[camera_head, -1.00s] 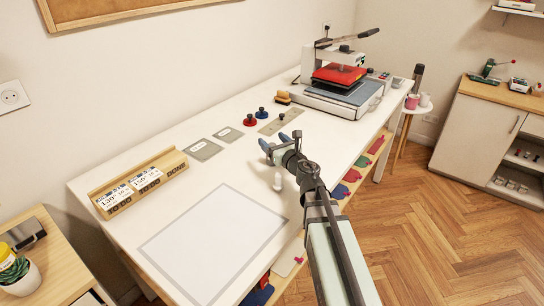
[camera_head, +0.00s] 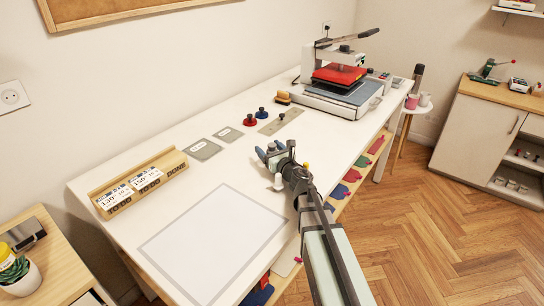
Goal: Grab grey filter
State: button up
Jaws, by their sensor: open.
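A small pale, light grey or white knobbed piece (camera_head: 278,182) stands on the white table just below my gripper in the picture. It may be the grey filter; I cannot tell for certain. A small dark grey knob (camera_head: 281,116) shows on a flat grey plate (camera_head: 272,128) farther back. My gripper (camera_head: 268,152) is open, with bluish fingertips, above the table and behind the pale piece in the picture. Nothing shows between its fingers. It appears apart from the pale piece, though the gap is hard to judge.
A wooden card holder (camera_head: 140,184) stands at left. A heat press (camera_head: 345,80) stands at the far end.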

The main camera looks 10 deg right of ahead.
jog(key=shift+c, duration=0.5)
jog(key=c, duration=1)
jog(key=shift+r, duration=0.1)
